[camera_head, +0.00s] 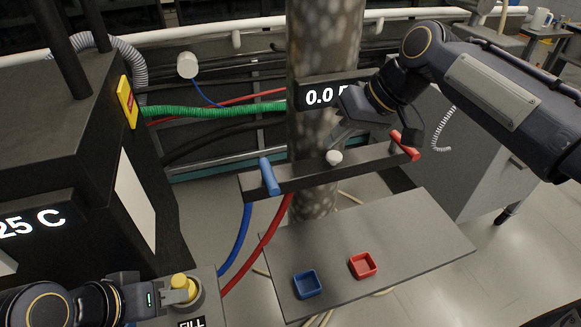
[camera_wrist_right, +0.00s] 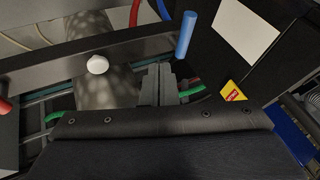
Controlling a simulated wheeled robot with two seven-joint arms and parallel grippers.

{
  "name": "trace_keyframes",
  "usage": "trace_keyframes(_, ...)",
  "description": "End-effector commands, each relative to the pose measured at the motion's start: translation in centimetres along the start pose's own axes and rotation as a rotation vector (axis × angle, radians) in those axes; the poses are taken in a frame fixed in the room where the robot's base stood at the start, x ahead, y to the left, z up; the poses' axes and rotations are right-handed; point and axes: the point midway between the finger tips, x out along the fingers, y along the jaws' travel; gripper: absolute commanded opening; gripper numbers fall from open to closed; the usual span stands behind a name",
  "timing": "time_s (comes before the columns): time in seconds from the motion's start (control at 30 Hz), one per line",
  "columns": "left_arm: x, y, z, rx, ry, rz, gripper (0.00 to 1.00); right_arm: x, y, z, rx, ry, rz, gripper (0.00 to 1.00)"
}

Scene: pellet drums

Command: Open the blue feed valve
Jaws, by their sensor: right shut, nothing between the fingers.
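The blue valve handle (camera_head: 269,176) stands at the left end of a dark horizontal bar (camera_head: 310,177). It also shows in the right wrist view (camera_wrist_right: 186,35), beyond and to the right of my fingertips. My right gripper (camera_head: 338,140) is above and behind the bar near the white knob (camera_head: 334,157), right of the blue handle and apart from it. Its fingers (camera_wrist_right: 158,68) are shut and empty. My left gripper (camera_head: 182,292) is at the lower left by a yellow button (camera_head: 180,281); its finger gap cannot be made out.
A red handle (camera_head: 404,145) sits at the bar's right end, near my right wrist. A speckled column (camera_head: 322,50) with a display rises behind the bar. A grey shelf (camera_head: 420,235) below carries a blue tray (camera_head: 307,294) and a red tray (camera_head: 362,275). Hoses hang below the bar.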

Motion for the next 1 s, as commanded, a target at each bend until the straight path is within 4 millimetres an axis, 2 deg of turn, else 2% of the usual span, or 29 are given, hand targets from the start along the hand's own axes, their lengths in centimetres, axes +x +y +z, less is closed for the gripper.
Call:
trace_keyframes(0.2, 0.0, 0.0, 0.0, 0.0, 0.0, 0.0, 0.36, 0.1, 0.1, 0.1, 0.002, 0.0, 0.0, 0.0)
trace_keyframes(0.33, 0.1, 0.0, 0.0, 0.0, 0.0, 0.0, 0.36, 1.2, 0.0, 0.1, 0.002, -0.003, 0.0, 0.0)
trace_keyframes(0.8, 0.1, -0.1, 0.1, 0.0, 0.0, 0.0, 0.36, 10.5, -0.2, 0.2, 0.0, -0.005, 0.0, 0.0)
trace_keyframes(1.0, -0.3, 0.1, -0.1, 0.0, 0.0, 0.0, 0.36, 11.8, -2.6, 0.3, 0.0, -0.001, 0.0, 0.0)
